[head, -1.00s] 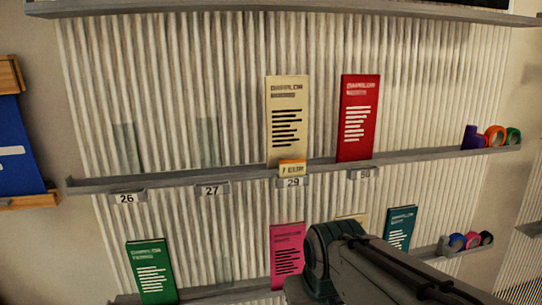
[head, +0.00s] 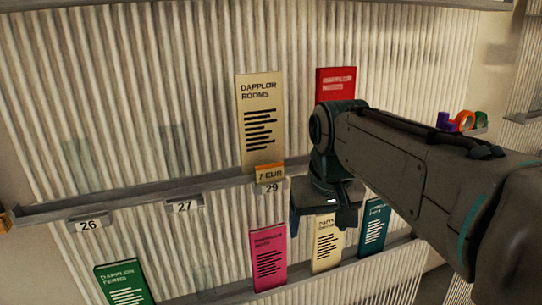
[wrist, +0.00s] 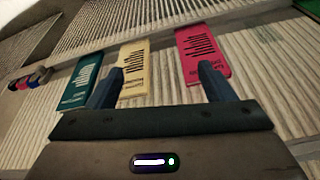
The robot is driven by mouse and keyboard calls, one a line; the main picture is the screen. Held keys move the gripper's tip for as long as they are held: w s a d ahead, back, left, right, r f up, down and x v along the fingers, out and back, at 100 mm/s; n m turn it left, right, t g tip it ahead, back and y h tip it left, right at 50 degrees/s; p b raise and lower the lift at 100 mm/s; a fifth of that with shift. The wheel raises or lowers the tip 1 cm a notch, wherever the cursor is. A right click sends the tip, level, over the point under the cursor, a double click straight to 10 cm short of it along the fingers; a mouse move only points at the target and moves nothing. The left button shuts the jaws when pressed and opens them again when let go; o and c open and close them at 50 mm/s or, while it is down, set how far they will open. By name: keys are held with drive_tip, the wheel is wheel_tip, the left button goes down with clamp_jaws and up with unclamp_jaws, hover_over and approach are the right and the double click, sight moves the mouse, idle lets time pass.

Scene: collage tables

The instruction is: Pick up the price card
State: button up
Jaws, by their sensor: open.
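The price card (head: 269,173) is a small orange card reading "7 EUR". In the head view it sits at the upper shelf's front edge, above the label 29 and in front of the foot of the cream "Dapplor Rooms" card (head: 260,115). My gripper (head: 325,222) is open and empty, to the right of the price card and a little lower, apart from it. In the wrist view the two fingers (wrist: 162,72) are spread, with the lower-row cards beyond them. I cannot make out the price card in the wrist view.
The upper shelf (head: 130,198) carries a red card (head: 335,85) and tape rolls (head: 463,121), partly behind my arm. Below stand green (head: 124,283), pink (head: 268,257), cream (head: 326,243) and teal (head: 374,229) cards. The shelf around labels 26 and 27 is bare.

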drive_tip(key=w+a+r+n+g+p, duration=0.1)
drive_tip(key=w+a+r+p, duration=0.15)
drive_tip(key=r, duration=0.55)
drive_tip(key=w+a+r+p, duration=0.1)
drive_tip(key=a+r, duration=0.3)
drive_tip(key=r, duration=0.3)
drive_tip(key=w+a+r+n+g+p, duration=0.1)
drive_tip(key=w+a+r+p, duration=0.15)
drive_tip(key=r, duration=0.55)
drive_tip(key=b, duration=0.2)
hover_over(270, 165)
wheel_tip(270, 165, down, 8)
drive_tip(key=shift+f+p, duration=0.6)
drive_tip(key=shift+f, duration=2.25)
drive_tip(key=c, duration=1)
